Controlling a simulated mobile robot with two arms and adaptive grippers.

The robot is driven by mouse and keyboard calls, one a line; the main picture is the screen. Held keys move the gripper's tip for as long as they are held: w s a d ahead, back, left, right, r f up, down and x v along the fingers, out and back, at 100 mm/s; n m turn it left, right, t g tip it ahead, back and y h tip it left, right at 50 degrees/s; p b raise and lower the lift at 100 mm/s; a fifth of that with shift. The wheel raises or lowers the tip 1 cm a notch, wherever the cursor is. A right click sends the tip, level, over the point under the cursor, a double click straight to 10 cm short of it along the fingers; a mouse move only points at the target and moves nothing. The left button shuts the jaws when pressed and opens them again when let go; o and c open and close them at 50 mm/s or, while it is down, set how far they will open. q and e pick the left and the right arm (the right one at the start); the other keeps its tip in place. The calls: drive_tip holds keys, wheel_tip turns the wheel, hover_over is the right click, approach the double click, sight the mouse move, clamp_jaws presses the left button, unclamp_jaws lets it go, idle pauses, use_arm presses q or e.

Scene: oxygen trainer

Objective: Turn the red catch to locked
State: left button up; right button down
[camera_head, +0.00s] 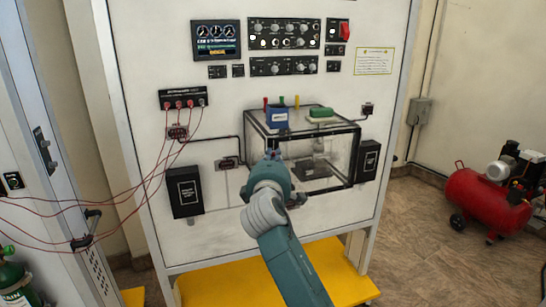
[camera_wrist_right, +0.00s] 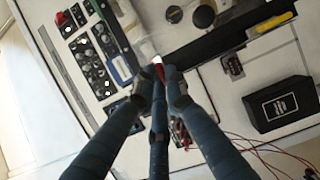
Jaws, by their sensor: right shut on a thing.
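The right gripper (camera_head: 272,157) is at the front left of the clear, black-edged chamber (camera_head: 341,157) on the white panel. In the right wrist view its blue fingers (camera_wrist_right: 158,74) come together on a small red piece, which looks like the red catch (camera_wrist_right: 158,61). The fingers hide most of it in both views, so I cannot tell which way it is turned. The gripper is shut on it. My left gripper is not in view.
A blue box (camera_head: 277,118) and a green-topped item (camera_head: 321,113) are on top of the chamber. Black boxes (camera_head: 184,192) (camera_head: 367,161) flank it. Red leads (camera_head: 154,178) hang at the left. A red compressor (camera_head: 485,200) stands on the floor at right.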

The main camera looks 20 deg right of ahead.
drive_tip(key=c, duration=1.8)
unclamp_jaws()
drive_tip(key=v, duration=1.2)
drive_tip(key=shift+d, duration=0.1)
